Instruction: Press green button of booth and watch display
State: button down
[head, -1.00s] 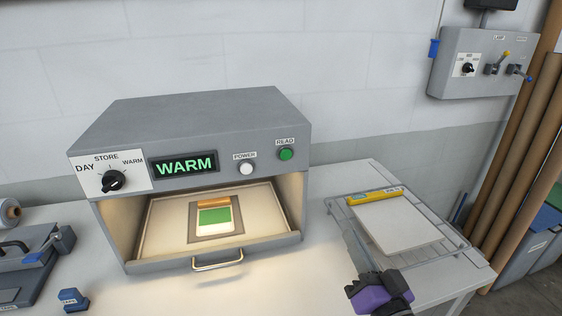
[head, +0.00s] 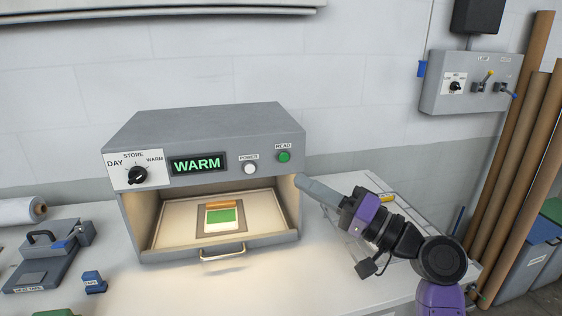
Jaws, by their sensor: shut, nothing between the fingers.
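The grey booth (head: 215,127) stands on the bench with its front open and its inside lit. Its green button (head: 284,157), labelled READ, is at the upper right of the front panel. The display (head: 198,164) shows WARM in green letters. A white POWER button (head: 250,169) sits between them. The dial (head: 137,176) at the left has positions DAY, STORE and WARM. My gripper (head: 302,181) is shut and empty. Its tip is just below and right of the green button in the picture; I cannot tell the gap in depth, and the button is uncovered.
A drawer tray (head: 165,236) holding a green and orange sample (head: 221,214) lies inside the booth. A grey tool (head: 48,255) and a blue block (head: 93,282) lie at the left. The wall switch box (head: 470,85) hangs upper right.

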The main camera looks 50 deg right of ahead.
aim_at(284, 157)
jog(key=shift+a+f, duration=0.2)
jog(key=shift+a, duration=0.1)
jog(key=w+d, duration=0.5)
jog(key=w, duration=0.2)
jog(key=shift+w+b, duration=0.2)
jog(key=shift+b, duration=0.1)
jog(key=shift+w+d, duration=0.1)
dwell(2.1)
jog(key=shift+w+d, duration=0.15)
jog(key=shift+w, duration=0.1)
jog(key=shift+w+d+b, duration=0.2)
jog(key=shift+w+b, duration=0.1)
jog(key=shift+b, duration=0.05)
dwell(0.7)
jog(key=shift+s, duration=0.15)
jog(key=shift+s+a, duration=0.4)
jog(key=shift+s, duration=0.15)
